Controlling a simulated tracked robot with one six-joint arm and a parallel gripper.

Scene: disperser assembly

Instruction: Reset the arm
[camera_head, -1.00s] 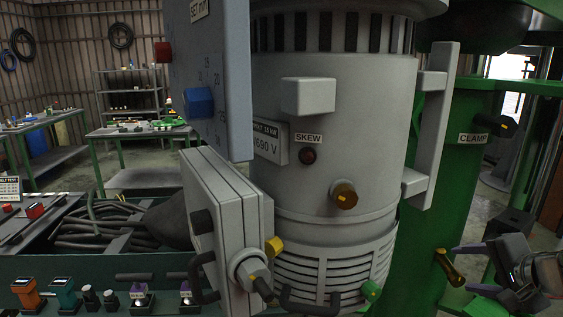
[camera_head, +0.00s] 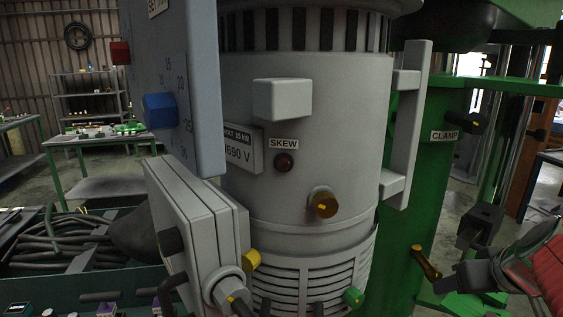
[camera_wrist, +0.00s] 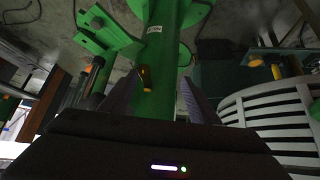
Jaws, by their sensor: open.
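My gripper (camera_head: 440,286) is at the lower right of the head view, just right of and below a brass lever (camera_head: 425,263) on the green column. In the wrist view, my gripper (camera_wrist: 160,78) has its two fingers spread apart with nothing held between them. The brass lever (camera_wrist: 146,78) shows beyond and between the fingertips, and I see no grip on it. The exact gap between the fingers and the lever is hard to tell.
The green column (camera_head: 405,225) carries a CLAMP label (camera_head: 444,135) and a dark knob. The large grey motor (camera_head: 310,190) stands left of it, with a grey control box (camera_head: 190,230) in front. A workbench (camera_head: 90,140) is at the back left.

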